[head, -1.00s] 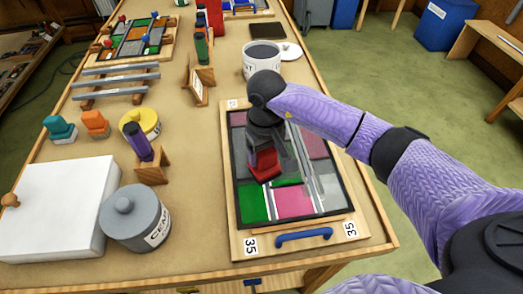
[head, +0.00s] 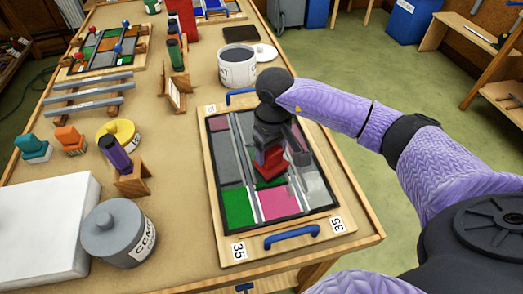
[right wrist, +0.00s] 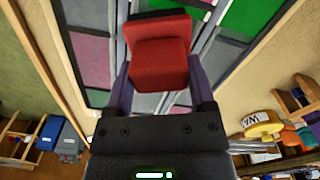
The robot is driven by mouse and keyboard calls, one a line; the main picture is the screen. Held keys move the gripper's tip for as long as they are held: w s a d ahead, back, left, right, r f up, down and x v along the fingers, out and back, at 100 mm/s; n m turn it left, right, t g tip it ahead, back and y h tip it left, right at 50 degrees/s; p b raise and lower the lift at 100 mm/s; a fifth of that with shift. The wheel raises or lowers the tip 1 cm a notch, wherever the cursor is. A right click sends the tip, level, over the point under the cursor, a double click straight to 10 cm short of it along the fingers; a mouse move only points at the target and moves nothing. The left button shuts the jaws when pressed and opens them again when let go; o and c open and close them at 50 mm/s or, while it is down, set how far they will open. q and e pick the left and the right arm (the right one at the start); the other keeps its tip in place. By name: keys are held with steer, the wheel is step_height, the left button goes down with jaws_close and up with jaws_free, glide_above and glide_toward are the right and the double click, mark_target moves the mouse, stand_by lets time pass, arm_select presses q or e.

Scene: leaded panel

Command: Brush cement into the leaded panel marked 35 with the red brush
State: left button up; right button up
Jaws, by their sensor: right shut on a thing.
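The leaded panel (head: 240,205) has green, pink and grey panes with pale lead lines, set in a wooden tray marked 35 (head: 234,256) with blue handles. My right gripper (head: 272,150) is over the middle of the panel and is shut on the red brush (head: 270,164). The red brush also shows between the fingers in the right wrist view (right wrist: 160,62). Its bristles are hidden, so I cannot tell if they touch the glass. Grey smears show on the panes right of the brush. My left gripper is not in view.
A lidded grey cement pot (head: 118,233) and a white slab (head: 40,232) stand left of the tray. An open pot (head: 237,68) stands behind it. A purple-handled tool (head: 114,153) rests in a wooden stand nearby.

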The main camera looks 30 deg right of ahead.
mark_target(283, 159)
steer(key=shift+s+d, duration=0.1)
steer(key=shift+d, duration=0.1)
steer(key=shift+s+d, duration=0.15)
steer(key=shift+d, duration=0.5)
steer(key=shift+s+d, duration=0.15)
steer(key=shift+d, duration=0.45)
step_height(283, 159, up, 6)
steer(key=p, duration=0.3)
